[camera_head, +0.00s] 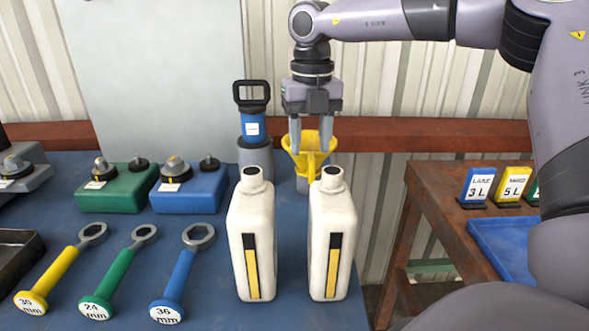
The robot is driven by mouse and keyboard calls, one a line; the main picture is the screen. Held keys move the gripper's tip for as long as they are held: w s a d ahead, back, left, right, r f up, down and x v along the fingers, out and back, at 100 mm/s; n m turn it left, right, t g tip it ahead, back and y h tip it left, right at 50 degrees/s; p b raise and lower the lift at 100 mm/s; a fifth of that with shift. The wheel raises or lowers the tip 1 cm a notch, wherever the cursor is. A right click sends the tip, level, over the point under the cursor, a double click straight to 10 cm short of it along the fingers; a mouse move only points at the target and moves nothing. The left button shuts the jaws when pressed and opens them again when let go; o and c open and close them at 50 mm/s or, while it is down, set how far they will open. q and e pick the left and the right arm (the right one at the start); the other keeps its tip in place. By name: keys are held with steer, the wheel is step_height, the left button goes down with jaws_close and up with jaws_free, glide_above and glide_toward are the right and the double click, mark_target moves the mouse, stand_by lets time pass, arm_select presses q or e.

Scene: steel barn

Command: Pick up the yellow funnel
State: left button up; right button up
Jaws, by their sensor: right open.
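The yellow funnel (313,161) stands at the back right of the blue table, behind the two white bottles. Its wide mouth faces up, and its lower part is partly hidden by the right-hand bottle. My right gripper (310,145) points straight down over the funnel, its two fingers apart. The fingertips overlap the funnel's rim in the picture; I cannot tell whether they touch it. My left gripper is not in view.
Two white bottles (252,230) (331,230) stand in front of the funnel. A blue-topped pump (254,130) is close on its left. Green (118,192) and blue (188,190) boxes and several wrenches lie left. A wooden table (440,200) with number signs stands right.

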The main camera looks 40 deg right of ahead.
mark_target(312, 161)
steer(key=f, duration=0.7)
steer(key=shift+s+d+f+p, duration=0.1)
steer(key=shift+d+f+p, duration=0.15)
steer(key=shift+d+p, duration=0.05)
jaws_close()
